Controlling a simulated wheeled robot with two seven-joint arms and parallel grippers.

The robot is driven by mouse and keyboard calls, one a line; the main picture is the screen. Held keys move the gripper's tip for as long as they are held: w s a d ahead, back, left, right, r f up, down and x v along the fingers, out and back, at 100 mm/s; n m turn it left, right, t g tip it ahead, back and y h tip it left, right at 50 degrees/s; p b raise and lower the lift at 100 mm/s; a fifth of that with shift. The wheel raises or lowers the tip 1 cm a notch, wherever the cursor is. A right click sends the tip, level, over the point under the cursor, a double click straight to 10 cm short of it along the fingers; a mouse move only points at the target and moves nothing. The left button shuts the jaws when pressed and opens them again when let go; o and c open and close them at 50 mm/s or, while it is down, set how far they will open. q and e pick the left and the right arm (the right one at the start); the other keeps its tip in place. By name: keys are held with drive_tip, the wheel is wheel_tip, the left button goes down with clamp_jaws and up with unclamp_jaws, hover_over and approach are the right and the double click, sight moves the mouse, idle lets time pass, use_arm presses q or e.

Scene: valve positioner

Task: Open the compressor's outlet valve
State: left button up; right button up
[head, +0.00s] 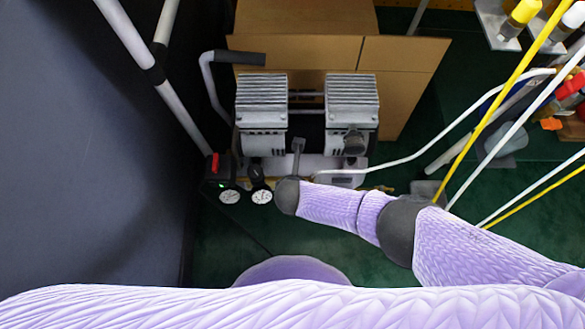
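The compressor (260,100) stands on the floor at the centre of the head view, with two ribbed grey cylinder heads and a light base. A white hose (400,160) runs from its front to the right. Two round gauges sit at its front left, one of them here (229,197). I cannot make out the outlet valve clearly; small brass-coloured parts show low at the front, partly behind my arm. My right arm comes in from the right, and its slim grey gripper (298,147) is at the compressor's front, between the cylinder heads. Its fingers are too small to judge. My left gripper is out of view.
A cardboard box (400,85) stands behind the compressor. A dark wall or panel (80,150) is close on the left. Yellow and white poles (490,110) slant across the right, near shelves with bottles. Green floor (215,245) is clear in front.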

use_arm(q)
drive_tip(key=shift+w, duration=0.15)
use_arm(e)
clamp_jaws()
